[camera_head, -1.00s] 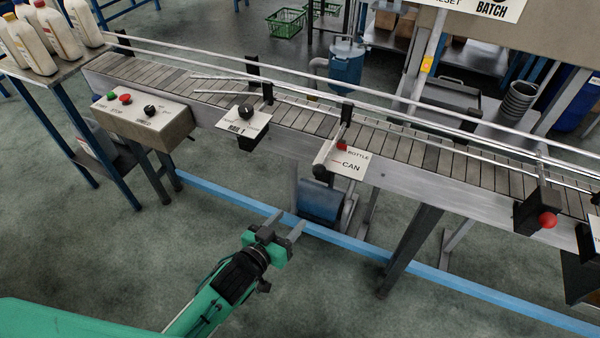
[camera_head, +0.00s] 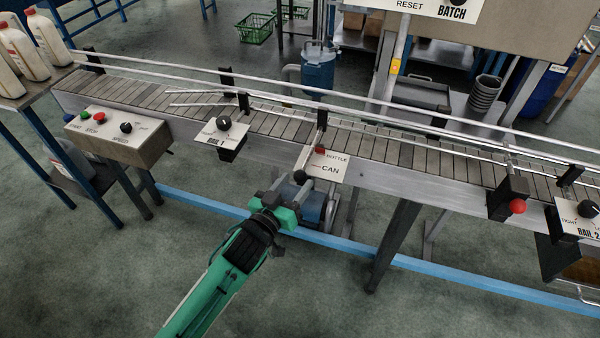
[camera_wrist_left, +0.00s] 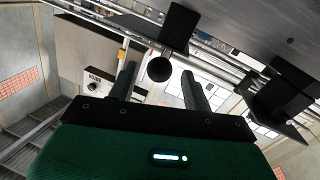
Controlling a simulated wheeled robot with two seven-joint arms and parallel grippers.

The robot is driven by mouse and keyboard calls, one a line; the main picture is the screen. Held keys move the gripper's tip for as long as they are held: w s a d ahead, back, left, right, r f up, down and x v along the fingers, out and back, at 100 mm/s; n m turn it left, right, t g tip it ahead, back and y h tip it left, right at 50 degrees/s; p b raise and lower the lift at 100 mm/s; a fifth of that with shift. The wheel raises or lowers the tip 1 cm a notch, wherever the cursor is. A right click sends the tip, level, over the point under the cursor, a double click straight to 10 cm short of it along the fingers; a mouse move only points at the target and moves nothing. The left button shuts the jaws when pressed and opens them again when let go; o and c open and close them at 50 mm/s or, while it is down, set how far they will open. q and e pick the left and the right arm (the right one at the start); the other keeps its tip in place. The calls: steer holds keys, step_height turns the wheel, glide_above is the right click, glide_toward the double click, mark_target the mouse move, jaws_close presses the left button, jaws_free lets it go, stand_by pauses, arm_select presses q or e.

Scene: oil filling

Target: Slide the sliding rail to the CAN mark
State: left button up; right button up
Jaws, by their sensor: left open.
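The sliding rail's black knob (camera_head: 300,176) sticks out from the front of the conveyor, at the left of a white label plate (camera_head: 329,178). The plate reads BOTTLE above and CAN below. A red pointer (camera_head: 320,149) sits beside the BOTTLE line, above the CAN line. My left gripper (camera_head: 294,186) is open, just below and in front of the knob. In the left wrist view the round knob (camera_wrist_left: 159,69) appears between the open fingers of my left gripper (camera_wrist_left: 158,74); contact is not visible. My right gripper is not in view.
The conveyor (camera_head: 240,121) with its metal guide rails runs across the view. The RAIL 1 dial plate (camera_head: 213,137) is to the left, and a red knob (camera_head: 517,206) is to the right. A blue floor bar (camera_head: 200,200) runs below. Open floor lies in front.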

mark_target(297, 181)
arm_select(q)
steer(key=shift+x, duration=1.7)
steer(key=shift+s, duration=0.1)
jaws_close()
